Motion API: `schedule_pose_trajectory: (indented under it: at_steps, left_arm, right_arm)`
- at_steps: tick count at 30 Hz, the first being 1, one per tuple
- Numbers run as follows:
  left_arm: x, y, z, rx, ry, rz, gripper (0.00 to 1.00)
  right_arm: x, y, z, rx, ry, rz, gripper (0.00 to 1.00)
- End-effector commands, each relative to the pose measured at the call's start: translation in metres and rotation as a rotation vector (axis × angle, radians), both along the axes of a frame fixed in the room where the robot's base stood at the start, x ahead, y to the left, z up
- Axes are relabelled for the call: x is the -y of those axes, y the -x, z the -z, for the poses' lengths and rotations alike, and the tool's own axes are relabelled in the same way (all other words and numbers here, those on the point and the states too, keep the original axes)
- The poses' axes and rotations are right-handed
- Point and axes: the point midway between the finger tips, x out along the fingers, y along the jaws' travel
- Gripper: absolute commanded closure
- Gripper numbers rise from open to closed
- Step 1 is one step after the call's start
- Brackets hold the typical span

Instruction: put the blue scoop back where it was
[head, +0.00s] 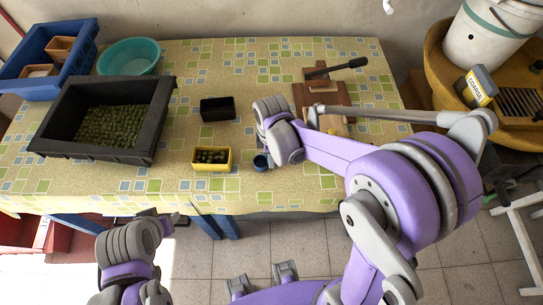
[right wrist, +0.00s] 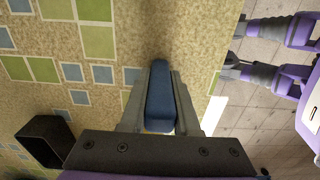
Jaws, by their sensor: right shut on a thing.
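My right gripper (head: 264,152) is low over the near edge of the table, right of the small yellow box. In the right wrist view its fingers (right wrist: 160,100) are shut on the blue scoop (right wrist: 161,95), gripping its long blue part. In the head view only a small round blue part of the scoop (head: 261,162) shows below the gripper; the rest is hidden. Whether the scoop touches the cloth is unclear. My left gripper (head: 172,219) is at the lower left, in front of the table; its jaw opening is unclear.
A large black crate (head: 150,142) of green olives stands at left. The small yellow box (head: 211,167) holds some olives. A small black box (head: 217,109) is behind it. A teal bowl (head: 128,57), blue crate (head: 70,62) and wooden board (head: 328,93) are farther back.

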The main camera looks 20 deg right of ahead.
Motion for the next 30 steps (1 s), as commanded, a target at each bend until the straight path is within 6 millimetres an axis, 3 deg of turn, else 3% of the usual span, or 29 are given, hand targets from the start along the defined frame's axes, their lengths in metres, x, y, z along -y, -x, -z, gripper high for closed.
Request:
schedule_pose_trajectory:
  at_steps: [2, 3, 8, 20, 30]
  left_arm:
    - [0.0, 0.001, 0.003, -0.002, 0.0, 0.0, 0.5]
    - [0.0, 0.001, 0.004, -0.003, 0.0, 0.0, 0.5]
    - [0.0, 0.001, 0.003, -0.002, 0.0, 0.0, 0.5]
    - [0.0, -0.001, -0.002, 0.001, 0.0, 0.0, 0.5]
    - [0.0, -0.005, -0.013, 0.009, 0.0, 0.0, 0.5]
  right_arm:
    - [0.0, 0.0, 0.003, -0.001, 0.0, 0.0, 1.0]
    - [0.0, 0.0, 0.004, -0.001, 0.0, 0.0, 0.69]
    - [0.0, 0.0, 0.003, 0.0, 0.0, 0.0, 0.41]
    - [0.0, 0.0, -0.006, 0.001, 0.0, 0.0, 0.41]
    - [0.0, 0.0, -0.074, 0.001, -0.001, 0.0, 0.41]
